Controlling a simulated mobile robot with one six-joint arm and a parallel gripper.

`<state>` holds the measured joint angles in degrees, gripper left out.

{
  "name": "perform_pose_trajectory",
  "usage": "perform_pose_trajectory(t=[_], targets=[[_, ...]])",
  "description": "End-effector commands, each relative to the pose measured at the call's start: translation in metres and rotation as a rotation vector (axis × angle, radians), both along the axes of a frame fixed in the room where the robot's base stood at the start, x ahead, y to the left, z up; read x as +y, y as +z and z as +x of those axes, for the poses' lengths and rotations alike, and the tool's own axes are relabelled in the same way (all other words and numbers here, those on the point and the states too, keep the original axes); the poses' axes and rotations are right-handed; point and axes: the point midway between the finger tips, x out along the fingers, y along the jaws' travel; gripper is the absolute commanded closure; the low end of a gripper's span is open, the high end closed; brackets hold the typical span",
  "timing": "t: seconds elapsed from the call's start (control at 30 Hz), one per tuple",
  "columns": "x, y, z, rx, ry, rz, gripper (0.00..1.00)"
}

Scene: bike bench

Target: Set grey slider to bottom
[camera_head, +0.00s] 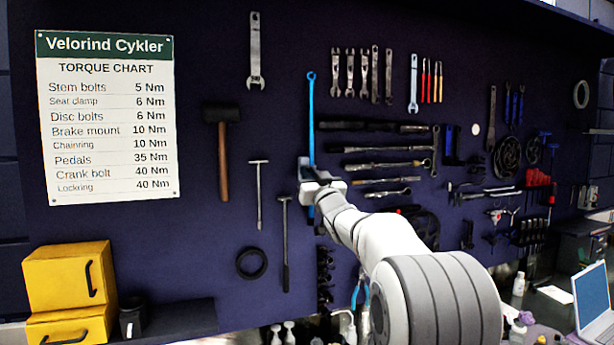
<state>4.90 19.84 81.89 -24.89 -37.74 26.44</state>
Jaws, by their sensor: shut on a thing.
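My gripper (308,180) is up against the dark tool wall in the middle of the camera_head view, over the lower part of a long blue upright tool (311,120). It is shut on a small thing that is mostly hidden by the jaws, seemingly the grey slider. I cannot make out the slider's outline, its track or its exact height. My arm comes in from the lower right and covers the wall behind it.
A hammer (222,140) and thin T-handled tools (259,200) hang left of my gripper. Dark bars and wrenches (380,165) hang close on its right. Yellow boxes (68,285) stand at lower left, a laptop (592,295) at lower right.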

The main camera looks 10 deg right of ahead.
Motion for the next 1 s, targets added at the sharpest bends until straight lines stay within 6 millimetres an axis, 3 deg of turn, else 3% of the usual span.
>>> perform_pose_trajectory(t=[0.47, 0.87, 0.9, 1.0], targets=[[-0.001, -0.06, 0.0, 0.0, -0.001, 0.0, 1.0], [-0.001, -0.065, 0.001, 0.006, -0.002, 0.0, 1.0], [-0.001, -0.065, 0.001, 0.006, -0.002, 0.0, 0.84], [-0.001, -0.065, 0.001, 0.005, -0.002, 0.0, 0.76]])
